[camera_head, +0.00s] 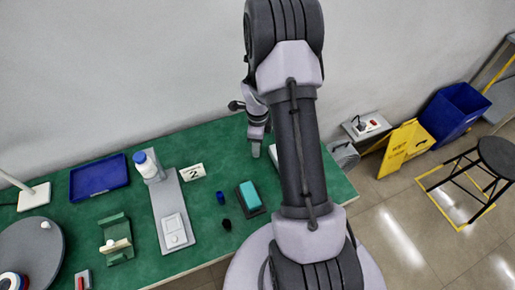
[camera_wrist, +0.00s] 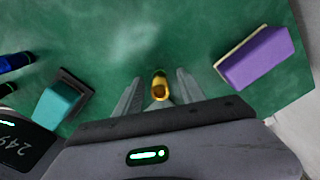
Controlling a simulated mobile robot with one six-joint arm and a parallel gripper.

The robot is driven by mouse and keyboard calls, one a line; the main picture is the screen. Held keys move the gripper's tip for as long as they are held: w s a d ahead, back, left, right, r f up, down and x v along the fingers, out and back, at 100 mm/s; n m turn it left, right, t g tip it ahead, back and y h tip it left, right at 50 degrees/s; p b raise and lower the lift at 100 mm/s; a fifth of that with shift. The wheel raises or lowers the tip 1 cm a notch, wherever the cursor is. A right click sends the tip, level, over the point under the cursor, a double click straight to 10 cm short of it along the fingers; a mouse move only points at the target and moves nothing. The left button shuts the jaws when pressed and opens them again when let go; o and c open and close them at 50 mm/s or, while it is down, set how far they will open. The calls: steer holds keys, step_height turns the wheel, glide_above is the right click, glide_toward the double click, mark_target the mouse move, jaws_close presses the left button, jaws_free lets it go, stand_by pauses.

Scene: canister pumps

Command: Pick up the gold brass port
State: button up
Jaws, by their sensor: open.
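The gold brass port (camera_wrist: 160,88) shows in the wrist view as a small yellow-gold piece with a dark opening, over the green table. My gripper (camera_wrist: 158,77) is open, with one finger on each side of the port and a visible gap to both. I cannot tell the height of the fingertips against the port. In the head view my gripper (camera_head: 256,148) hangs over the right part of the green table, and the port cannot be made out there.
A teal block on a dark base (camera_wrist: 62,102) is left of my gripper and a purple block (camera_wrist: 256,58) is right. Blue and black small pieces (camera_head: 221,197) lie near the table's front.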

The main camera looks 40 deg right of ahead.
steer(key=shift+r, duration=0.2)
steer(key=shift+c, duration=0.9)
jaws_close()
